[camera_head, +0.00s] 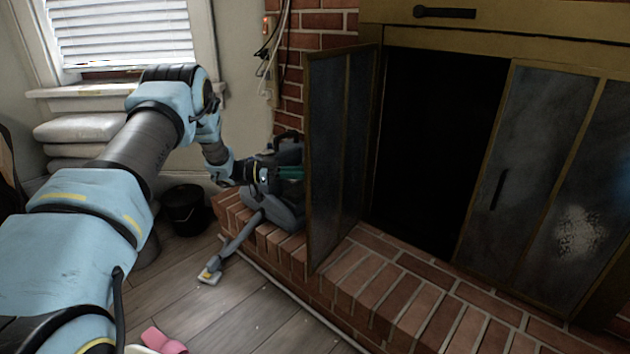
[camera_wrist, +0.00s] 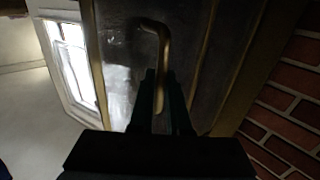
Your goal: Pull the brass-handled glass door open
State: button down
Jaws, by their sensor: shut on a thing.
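The brass-framed glass door (camera_head: 340,140) on the left of the fireplace stands swung outward over the brick hearth. The dark firebox opening shows beside it. Its bent brass handle (camera_wrist: 162,42) is in the wrist view, and its lower part runs down between my fingers. My gripper (camera_wrist: 161,85) is shut on this handle. In the head view my gripper (camera_head: 291,174) is at the door's left side, partly hidden by the door edge, and the handle is hidden there. The glass panel (camera_wrist: 120,60) fills the middle of the wrist view.
A second glass door (camera_head: 530,170) on the right is shut. A grey vacuum-like appliance (camera_head: 280,215) lies on the raised brick hearth (camera_head: 390,290) below my gripper. A black bucket (camera_head: 184,210) stands on the floor. The wood floor in front is mostly clear.

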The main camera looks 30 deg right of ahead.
jog(key=shift+w+r, duration=0.15)
jog(key=shift+w, duration=0.45)
jog(key=c, duration=0.9)
grip_release()
jog(key=shift+a, duration=0.1)
jog(key=v, duration=1)
jog(key=shift+w+a, duration=0.2)
jog(key=shift+a, duration=0.1)
